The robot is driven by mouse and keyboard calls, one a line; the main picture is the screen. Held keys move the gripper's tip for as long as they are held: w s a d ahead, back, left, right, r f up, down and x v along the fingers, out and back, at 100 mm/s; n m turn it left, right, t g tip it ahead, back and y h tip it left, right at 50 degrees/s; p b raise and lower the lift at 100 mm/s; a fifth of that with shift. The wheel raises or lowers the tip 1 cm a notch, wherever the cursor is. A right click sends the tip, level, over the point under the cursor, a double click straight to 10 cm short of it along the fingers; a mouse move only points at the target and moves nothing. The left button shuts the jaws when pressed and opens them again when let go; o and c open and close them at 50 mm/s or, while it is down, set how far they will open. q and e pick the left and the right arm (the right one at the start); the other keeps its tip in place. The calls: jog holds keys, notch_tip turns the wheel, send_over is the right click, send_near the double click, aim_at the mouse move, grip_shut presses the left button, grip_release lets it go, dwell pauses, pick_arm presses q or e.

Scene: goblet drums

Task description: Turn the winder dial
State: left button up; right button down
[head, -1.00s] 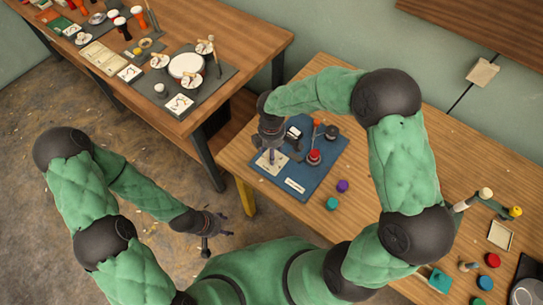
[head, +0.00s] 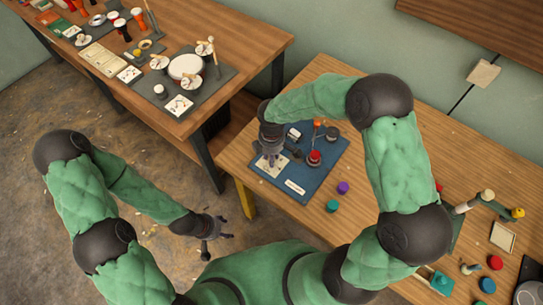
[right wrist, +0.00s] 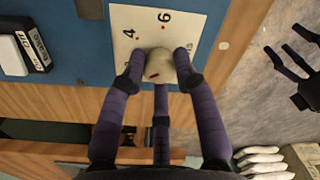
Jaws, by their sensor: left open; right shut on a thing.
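The winder dial is a round cream knob (right wrist: 158,66) with a short red mark, on a white card (right wrist: 125,25) printed with 4 and 6. In the right wrist view my right gripper (right wrist: 159,72) has its purple fingers closed around the knob. In the head view this gripper (head: 270,158) points down over the card on the blue board (head: 318,178), and the knob is hidden. My left gripper (head: 224,228) is open and empty over the floor, far from the dial.
A red-topped knob (head: 315,157) and a small dial box (head: 294,134) stand close beside my right gripper on the board. Purple (head: 343,188) and teal (head: 333,206) caps lie in front of it. Another table (head: 240,60) with drums stands at the back left.

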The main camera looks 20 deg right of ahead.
jog(key=m, duration=0.5)
jog(key=shift+m, duration=0.3)
jog(key=m+b, duration=0.1)
jog(key=m, duration=0.5)
jog(key=shift+s+b, duration=0.1)
jog(key=shift+b, duration=0.3)
jog(key=shift+m, duration=0.3)
jog(key=c, duration=0.9)
grip_release()
jog(key=shift+c, duration=0.2)
notch_tip(320, 180, up, 12)
jog(key=shift+d, duration=0.25)
